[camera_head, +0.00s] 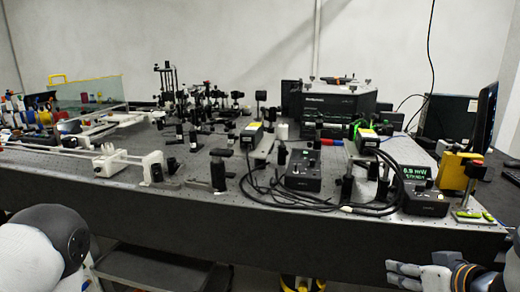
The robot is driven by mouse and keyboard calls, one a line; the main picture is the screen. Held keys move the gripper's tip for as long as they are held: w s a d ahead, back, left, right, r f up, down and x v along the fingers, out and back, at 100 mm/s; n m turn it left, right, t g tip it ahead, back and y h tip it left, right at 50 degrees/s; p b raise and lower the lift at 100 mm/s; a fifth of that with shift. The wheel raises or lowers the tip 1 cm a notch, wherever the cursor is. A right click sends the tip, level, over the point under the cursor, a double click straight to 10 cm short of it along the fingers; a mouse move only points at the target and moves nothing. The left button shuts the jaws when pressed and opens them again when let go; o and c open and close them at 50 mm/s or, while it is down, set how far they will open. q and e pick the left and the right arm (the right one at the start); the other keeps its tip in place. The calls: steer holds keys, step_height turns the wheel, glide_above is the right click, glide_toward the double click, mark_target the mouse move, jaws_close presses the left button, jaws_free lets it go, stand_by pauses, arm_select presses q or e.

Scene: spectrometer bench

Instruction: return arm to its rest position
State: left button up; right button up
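My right gripper (398,273) is at the bottom right, low in front of the bench's front edge and apart from it. Its pale fingers point left, and I cannot make out a gap between them. Nothing shows in its grasp. My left arm (45,245) comes in at the bottom left as a rounded grey and black link. My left gripper is out of the picture.
The optical bench (300,210) is crowded with mounts and cables. Near its front right stand a control box (303,170), a meter reading in mW (418,190) and a yellow device (460,172). Below the front edge, a grey shelf (150,265) shows.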

steer(key=s+a+f+m+g+h, duration=0.1)
steer(key=s+a+f+g, duration=0.2)
steer(key=s+f, duration=0.6)
steer(key=s+a+f+g, duration=0.35)
steer(key=s+f, duration=0.45)
steer(key=s, duration=0.3)
steer(key=s+a+f+g, duration=0.2)
steer(key=s+g, duration=0.3)
steer(key=s, duration=1.1)
steer(key=shift+f+h, duration=0.3)
steer(key=shift+f, duration=0.3)
steer(key=shift+a, duration=0.1)
